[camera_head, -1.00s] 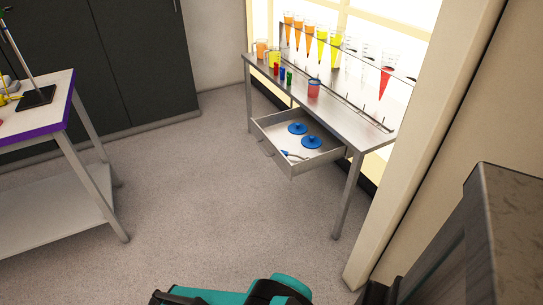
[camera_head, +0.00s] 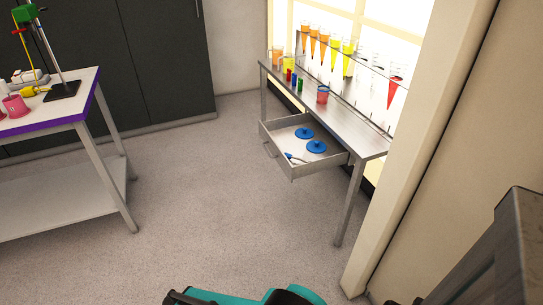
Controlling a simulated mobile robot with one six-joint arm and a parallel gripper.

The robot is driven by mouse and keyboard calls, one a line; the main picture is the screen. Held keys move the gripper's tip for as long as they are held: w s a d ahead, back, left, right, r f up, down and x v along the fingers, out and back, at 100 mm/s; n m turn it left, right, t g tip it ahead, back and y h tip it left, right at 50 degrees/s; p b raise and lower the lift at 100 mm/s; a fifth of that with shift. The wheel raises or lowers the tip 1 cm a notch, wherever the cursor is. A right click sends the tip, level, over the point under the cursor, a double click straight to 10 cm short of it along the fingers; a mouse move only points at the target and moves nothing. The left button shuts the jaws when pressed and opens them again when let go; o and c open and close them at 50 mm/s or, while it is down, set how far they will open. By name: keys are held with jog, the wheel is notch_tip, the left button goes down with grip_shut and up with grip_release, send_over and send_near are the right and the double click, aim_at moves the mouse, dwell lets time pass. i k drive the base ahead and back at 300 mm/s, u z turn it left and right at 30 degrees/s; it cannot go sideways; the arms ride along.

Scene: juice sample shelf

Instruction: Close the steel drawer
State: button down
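The steel drawer (camera_head: 292,171) is pulled out from under the steel table (camera_head: 345,128) at the back right. Its front panel with a bar handle (camera_head: 271,152) faces left, toward open floor. Two blue round lids (camera_head: 316,146) and a small blue-ended tool (camera_head: 293,158) lie inside it. Part of my teal arm shows at the bottom edge, well short of the drawer. My gripper's fingertips are not in view.
A white bench (camera_head: 50,123) with purple edging stands at left. A beige wall post (camera_head: 405,150) and a dark grey piece of furniture (camera_head: 500,255) bound the right. Grey floor (camera_head: 215,200) between is clear.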

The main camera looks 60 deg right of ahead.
aim_at(279, 137)
jog(key=z, duration=0.15)
jog(key=i, duration=0.95)
jog(key=u, duration=0.1)
